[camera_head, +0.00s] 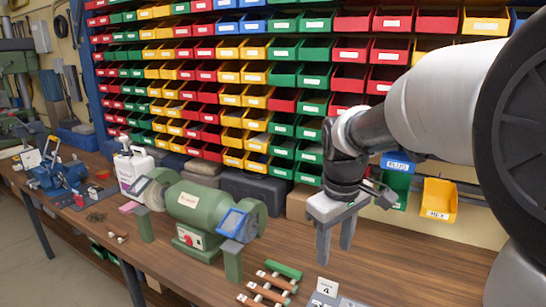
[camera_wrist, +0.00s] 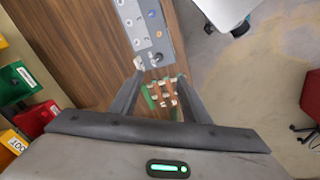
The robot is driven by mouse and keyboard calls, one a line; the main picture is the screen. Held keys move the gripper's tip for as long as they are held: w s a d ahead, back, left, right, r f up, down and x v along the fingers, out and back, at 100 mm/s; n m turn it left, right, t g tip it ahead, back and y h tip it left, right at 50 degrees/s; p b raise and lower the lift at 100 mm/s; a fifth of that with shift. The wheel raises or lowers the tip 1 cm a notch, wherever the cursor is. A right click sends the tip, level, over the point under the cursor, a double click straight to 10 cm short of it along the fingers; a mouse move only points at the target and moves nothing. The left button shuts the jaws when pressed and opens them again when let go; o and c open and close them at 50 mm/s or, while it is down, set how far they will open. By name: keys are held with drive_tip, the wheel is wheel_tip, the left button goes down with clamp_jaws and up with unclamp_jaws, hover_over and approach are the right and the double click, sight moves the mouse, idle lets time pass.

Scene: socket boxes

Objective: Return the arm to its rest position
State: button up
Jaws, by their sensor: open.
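My gripper (camera_head: 335,240) hangs from my arm over the right part of the wooden workbench, in front of the bin wall in the head view. Its two grey fingers are spread apart and point down. In the wrist view my gripper (camera_wrist: 158,95) also shows open, with nothing held between the fingers. Below and beyond the fingertips lie a grey socket tray (camera_wrist: 150,28) and several small pieces on a green-edged rack (camera_wrist: 163,92). The same rack (camera_head: 272,284) lies at the front of the bench in the head view.
A green bench grinder (camera_head: 195,205) stands left of my gripper, with a white jug (camera_head: 133,170) and a blue vise (camera_head: 60,175) farther left. A blue PLUG bin (camera_head: 397,162) and a yellow HEX bin (camera_head: 438,201) hang close on the right. The bench right of the gripper (camera_head: 400,265) is clear.

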drive_tip(key=s+r+m+t+p, duration=0.2)
drive_tip(key=s+r+m, duration=0.1)
drive_tip(key=s, duration=0.5)
drive_tip(key=s+r+m+t+p, duration=0.1)
drive_tip(key=s+r+m+t, duration=0.1)
drive_tip(key=s+r, duration=0.3)
drive_tip(key=shift+s+r+m+p, duration=0.35)
drive_tip(key=shift+s+m, duration=0.45)
drive_tip(key=shift+s, duration=1.05)
